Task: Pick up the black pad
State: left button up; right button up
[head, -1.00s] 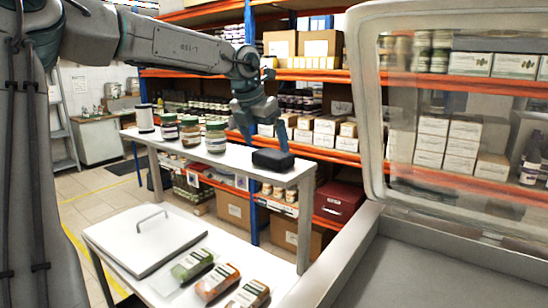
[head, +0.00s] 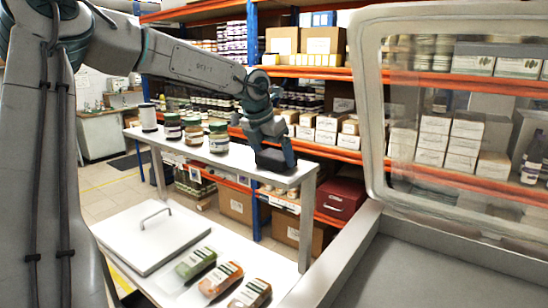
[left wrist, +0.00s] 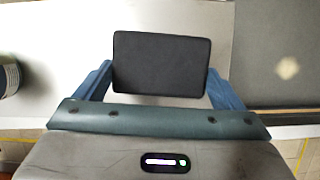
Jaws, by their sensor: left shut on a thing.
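The black pad (head: 270,159) is at the right end of the white upper shelf in the head view. My left gripper (head: 278,154) reaches down from above and is shut on it. In the left wrist view the pad (left wrist: 161,63) shows as a dark rectangle between the two blue fingers (left wrist: 162,88), which hold it by its left and right sides. I cannot tell whether the pad rests on the shelf or is just clear of it. My right gripper is not in view.
Several jars (head: 219,137) stand along the left of the upper shelf (head: 235,157). A white lid with a handle (head: 150,235) and bagged packets (head: 221,278) lie on the lower surface. A chest with a raised clear lid (head: 372,110) is at the right. Stocked racks stand behind.

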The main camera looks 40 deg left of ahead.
aim_at(276, 154)
pick_arm(q)
jog(key=shift+r, duration=0.1)
jog(key=shift+r+b, duration=0.4)
jog(key=shift+r, duration=0.15)
notch_tip(276, 154, up, 2)
jog(key=shift+r+b, duration=0.1)
jog(key=shift+b, duration=0.55)
jog(key=s+d+b, duration=0.1)
jog(key=d, duration=0.1)
jog(key=s+d+b, duration=0.1)
jog(key=s+d, duration=0.1)
jog(key=shift+s+d+r, duration=0.1)
jog(key=shift+s+d, duration=0.2)
jog(key=shift+s+d+r, duration=0.35)
jog(key=shift+s+d, duration=0.3)
jog(key=shift+d, duration=0.15)
jog(key=s+d+p, duration=0.5)
jog(key=d+p, duration=0.1)
jog(key=p, duration=0.2)
jog(key=shift+d+r, duration=0.2)
jog(key=shift+r, duration=0.1)
